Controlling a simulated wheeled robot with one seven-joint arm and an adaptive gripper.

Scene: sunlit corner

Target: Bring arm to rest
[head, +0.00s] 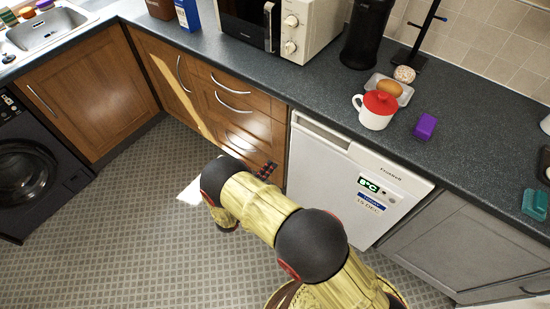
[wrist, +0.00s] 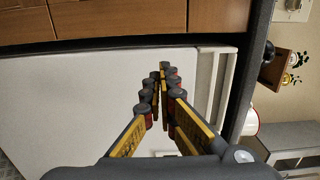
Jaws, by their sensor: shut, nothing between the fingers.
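My gripper (wrist: 166,80) is shut and empty, with its fingers together in the wrist view. It points toward the white front of the appliance (wrist: 90,85). In the head view my gripper (head: 265,168) shows small and dark, partly hidden behind my own arm, in front of the lower wooden drawers (head: 232,100). I cannot tell how far it is from the cabinet fronts. My arm is bent and stretches from the bottom of the head view up to the left, over the floor.
The white appliance (head: 330,165) stands under the dark worktop (head: 325,95). On the worktop are a white mug with a red top (head: 375,119), a purple block (head: 425,126), a tray with bread (head: 389,97) and a microwave (head: 316,22). The tiled floor (head: 120,235) is clear on the left.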

